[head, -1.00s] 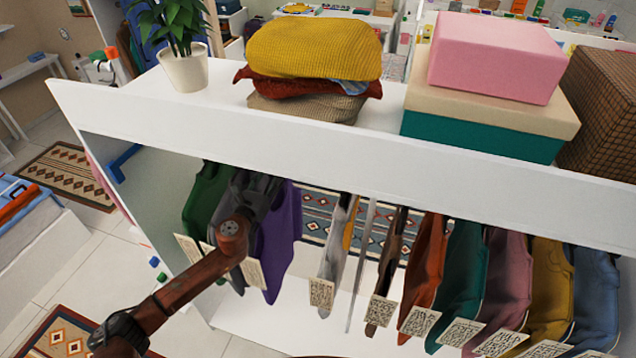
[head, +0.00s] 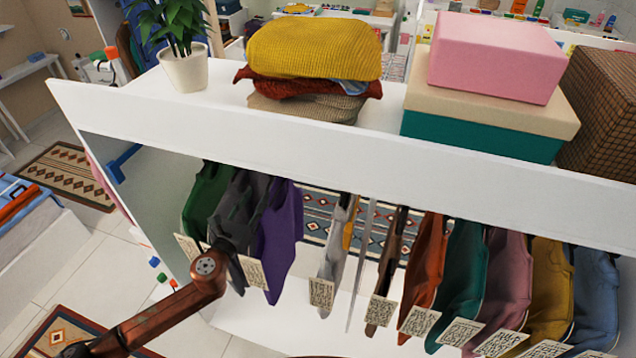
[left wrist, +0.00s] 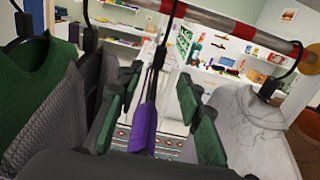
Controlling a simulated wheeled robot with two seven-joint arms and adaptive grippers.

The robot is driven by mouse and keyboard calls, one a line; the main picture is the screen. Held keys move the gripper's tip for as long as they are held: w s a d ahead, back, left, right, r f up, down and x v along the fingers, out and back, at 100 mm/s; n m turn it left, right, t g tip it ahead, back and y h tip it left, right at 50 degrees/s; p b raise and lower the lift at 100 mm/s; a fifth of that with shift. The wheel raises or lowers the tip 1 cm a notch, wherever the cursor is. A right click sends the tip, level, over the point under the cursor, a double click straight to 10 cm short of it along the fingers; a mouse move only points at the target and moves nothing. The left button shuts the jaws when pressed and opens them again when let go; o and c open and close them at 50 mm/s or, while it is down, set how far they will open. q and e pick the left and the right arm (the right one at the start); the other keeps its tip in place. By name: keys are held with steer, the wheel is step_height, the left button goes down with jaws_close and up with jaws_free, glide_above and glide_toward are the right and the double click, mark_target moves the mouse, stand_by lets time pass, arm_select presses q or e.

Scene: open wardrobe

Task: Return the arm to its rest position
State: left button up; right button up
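My left arm (head: 165,310) reaches in from the lower left in the head view. My left gripper (left wrist: 157,90) is open in the left wrist view, with a green-padded finger on each side. The purple garment (left wrist: 146,125) on a dark hanger shows in the gap between the fingers. I cannot tell its exact depth against the fingertips. In the head view the gripper is mostly hidden at the grey garment (head: 238,205), left of the purple garment (head: 277,240). My right gripper is not in view.
Several tagged garments hang under the white wardrobe top (head: 330,150). A green garment (left wrist: 35,95) is close on the left in the wrist view, a pale one (left wrist: 250,125) on the right. The rail (left wrist: 235,25) crosses above.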

arm_select(q)
steer(key=s+a+f+n+g+y, duration=0.35)
steer(key=s+a+f+n, duration=0.4)
steer(key=f+n, duration=0.4)
steer(key=s+a+f+n+g+y, duration=0.35)
steer(key=s+a+f+n, duration=0.4)
steer(key=n, duration=0.65)
steer(key=s+a+f+n+g, duration=0.1)
steer(key=s+f+n+g, duration=0.1)
steer(key=s+f+n, duration=0.45)
steer(key=s+f+n+g, duration=0.1)
steer(key=s+n+g, duration=0.15)
steer(key=s, duration=0.75)
steer(key=s+a+f+n+g, duration=0.15)
steer(key=s+f+n, duration=0.3)
steer(key=s, duration=0.45)
step_height(320, 180, down, 35)
steer(key=s+d+g+h+b, duration=0.1)
steer(key=s+d+g+b, duration=0.1)
steer(key=b, duration=0.5)
steer(key=s+f+b, duration=0.2)
steer(key=s+f, duration=0.8)
steer(key=f, duration=0.2)
steer(key=s+f+g+b, duration=0.1)
steer(key=s+f+b, duration=0.2)
steer(key=s+f, duration=0.7)
step_height(320, 180, down, 2)
steer(key=shift+f+m, duration=0.2)
steer(key=shift+m, duration=0.2)
